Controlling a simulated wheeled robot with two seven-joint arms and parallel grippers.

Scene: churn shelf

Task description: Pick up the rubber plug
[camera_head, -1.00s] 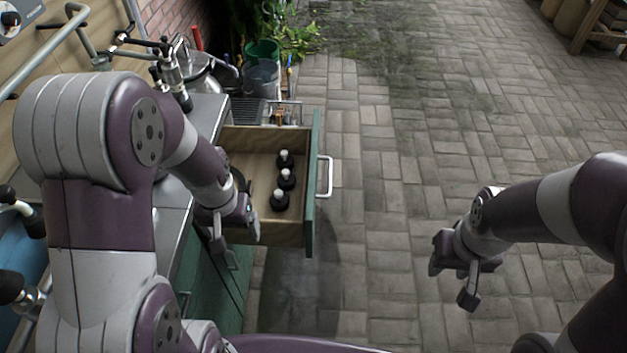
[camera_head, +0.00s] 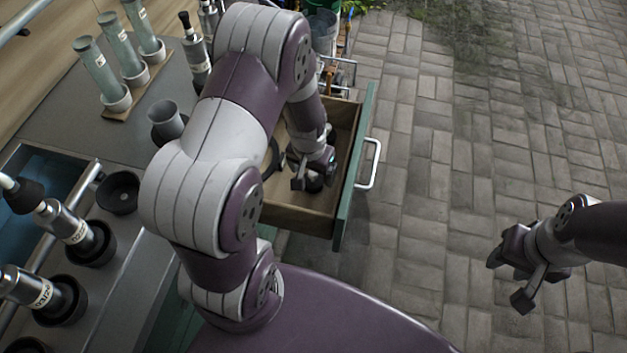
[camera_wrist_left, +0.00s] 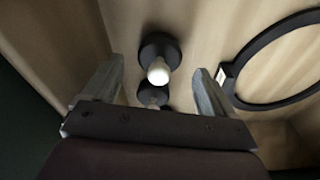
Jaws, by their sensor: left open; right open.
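Black plugs with pale knobs stand in the open wooden drawer. In the left wrist view one plug (camera_wrist_left: 160,46) is between and just beyond my left fingertips, and a second plug (camera_wrist_left: 152,94) is nearer the gripper palm, partly hidden by it. I cannot tell whether the fingers touch either plug. My left gripper (camera_head: 313,177) is inside the drawer, pointing down, open and holding nothing. It also shows in the left wrist view (camera_wrist_left: 158,66). In the head view the gripper and arm hide most of the plugs. My right gripper (camera_head: 508,280) is open and empty over the paving.
The drawer (camera_head: 300,218) has wooden walls and a green front with a pale handle (camera_head: 370,163). A black ring (camera_wrist_left: 272,60) lies on its floor beside the plugs. The grey counter (camera_head: 75,110) holds tubes in cups and a grey cup (camera_head: 166,120). Paving at right is clear.

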